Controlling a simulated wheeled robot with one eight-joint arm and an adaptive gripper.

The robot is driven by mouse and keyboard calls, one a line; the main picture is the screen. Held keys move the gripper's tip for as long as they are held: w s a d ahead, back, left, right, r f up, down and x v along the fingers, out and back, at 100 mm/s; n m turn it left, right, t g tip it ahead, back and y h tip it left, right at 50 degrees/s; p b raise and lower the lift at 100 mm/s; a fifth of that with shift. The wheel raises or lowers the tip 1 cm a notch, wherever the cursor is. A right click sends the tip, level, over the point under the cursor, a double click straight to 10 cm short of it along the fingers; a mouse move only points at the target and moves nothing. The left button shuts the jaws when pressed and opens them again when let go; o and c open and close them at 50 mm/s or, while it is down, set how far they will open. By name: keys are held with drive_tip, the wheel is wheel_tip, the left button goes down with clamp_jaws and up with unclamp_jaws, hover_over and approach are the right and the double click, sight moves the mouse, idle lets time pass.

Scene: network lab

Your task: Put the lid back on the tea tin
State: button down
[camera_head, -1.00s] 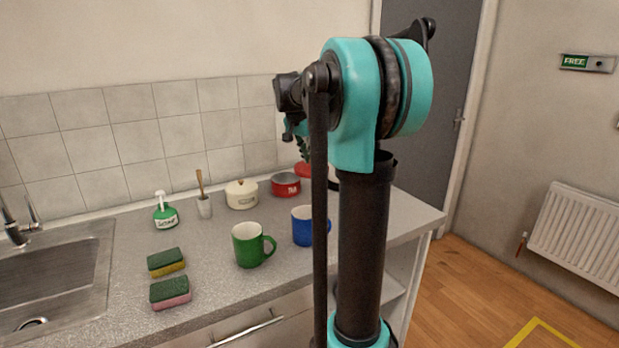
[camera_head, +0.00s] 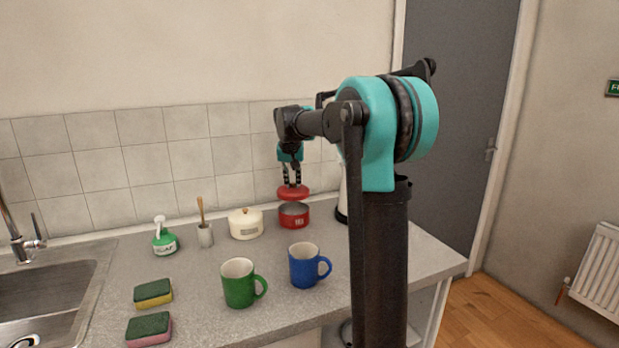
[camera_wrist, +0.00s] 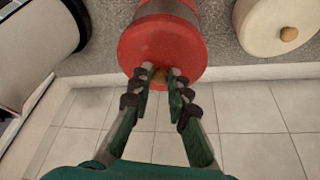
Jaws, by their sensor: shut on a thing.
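The red tea tin (camera_head: 294,217) stands open and upright at the back of the counter. My gripper (camera_head: 292,184) points down and is shut on the red round lid (camera_head: 293,193), just above the tin. A gap with the tin's dark opening shows between lid and tin. In the wrist view the fingertips (camera_wrist: 161,75) pinch the lid's small knob, and the lid (camera_wrist: 165,42) looks roughly centred over the tin (camera_wrist: 165,8), which it largely hides.
A cream lidded tin (camera_head: 246,223) stands close left of the tea tin. A white appliance (camera_head: 342,203) is close right, partly behind my arm. A blue mug (camera_head: 305,266) and a green mug (camera_head: 239,283) stand in front. The tiled wall (camera_head: 231,157) is close behind.

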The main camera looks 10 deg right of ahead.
wheel_tip(320, 180, down, 6)
drive_tip(key=shift+f, duration=0.15)
idle(0.6)
drive_tip(key=shift+f, duration=0.15)
idle(1.9)
drive_tip(key=c, duration=1.4)
unclamp_jaws()
drive_tip(key=shift+o, duration=0.4)
drive_tip(key=o, duration=0.4)
drive_tip(key=shift+o, duration=0.2)
drive_tip(key=shift+r, duration=3.5)
